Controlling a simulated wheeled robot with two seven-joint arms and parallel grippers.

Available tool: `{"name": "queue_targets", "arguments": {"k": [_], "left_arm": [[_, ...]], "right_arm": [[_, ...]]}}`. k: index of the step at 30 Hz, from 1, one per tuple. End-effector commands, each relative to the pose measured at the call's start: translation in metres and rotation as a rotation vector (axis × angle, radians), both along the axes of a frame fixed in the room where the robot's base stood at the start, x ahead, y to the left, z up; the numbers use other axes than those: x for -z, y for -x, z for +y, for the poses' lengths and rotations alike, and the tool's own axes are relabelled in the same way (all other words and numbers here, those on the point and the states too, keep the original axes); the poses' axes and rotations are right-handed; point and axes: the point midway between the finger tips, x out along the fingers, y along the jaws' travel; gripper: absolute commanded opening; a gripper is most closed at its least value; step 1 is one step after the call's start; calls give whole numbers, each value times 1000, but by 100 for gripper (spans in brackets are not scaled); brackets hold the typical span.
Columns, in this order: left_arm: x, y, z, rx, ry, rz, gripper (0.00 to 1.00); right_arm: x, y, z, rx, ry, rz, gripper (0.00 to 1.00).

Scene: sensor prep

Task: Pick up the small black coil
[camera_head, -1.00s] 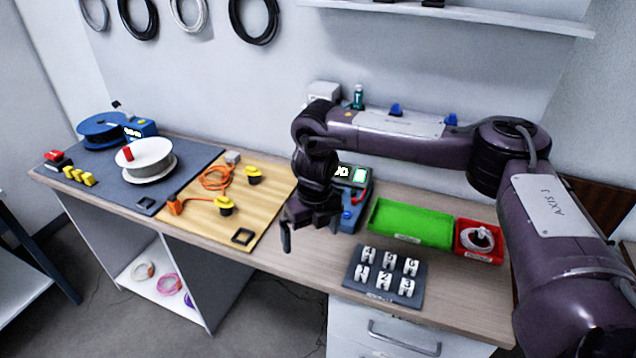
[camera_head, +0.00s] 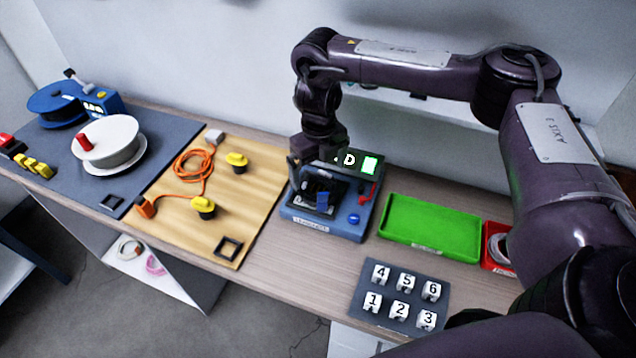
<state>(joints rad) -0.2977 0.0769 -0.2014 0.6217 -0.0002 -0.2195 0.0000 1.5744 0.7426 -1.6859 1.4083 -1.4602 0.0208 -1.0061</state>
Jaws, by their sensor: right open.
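I cannot make out a small black coil for certain in the head view. My right gripper (camera_head: 318,185) points down over the blue tester (camera_head: 325,228), which has a lit green display. Its fingers are apart, and dark parts of the tester behind them make their tips hard to separate. Nothing shows clearly between the fingers. My left gripper is not in view.
A green tray (camera_head: 430,222) and a red bin (camera_head: 490,262) holding a pale coil stand right of the tester. A numbered block rack (camera_head: 365,318) lies in front. A wooden board (camera_head: 185,232) with orange cable lies left, beside a white spool (camera_head: 110,145).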

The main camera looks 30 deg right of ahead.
Motion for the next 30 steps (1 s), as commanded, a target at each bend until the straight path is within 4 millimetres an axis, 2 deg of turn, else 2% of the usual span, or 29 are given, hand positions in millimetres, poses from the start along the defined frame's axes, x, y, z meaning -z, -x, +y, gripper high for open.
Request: {"name": "queue_targets", "arguments": {"k": [3, 6, 13, 18, 23, 30], "left_arm": [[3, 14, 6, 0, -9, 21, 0], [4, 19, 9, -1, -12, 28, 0], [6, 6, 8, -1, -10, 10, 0], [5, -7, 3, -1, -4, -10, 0], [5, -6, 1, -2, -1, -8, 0], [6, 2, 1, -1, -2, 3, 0]], "right_arm": [[13, 1, -1, 1, -1, 3, 100], [24, 2, -2, 4, -1, 4, 100], [55, 3, -3, 2, -1, 4, 100], [61, 3, -3, 1, 0, 1, 100], [61, 2, -3, 1, 0, 0, 100], [60, 2, -3, 1, 0, 0, 69]]}}
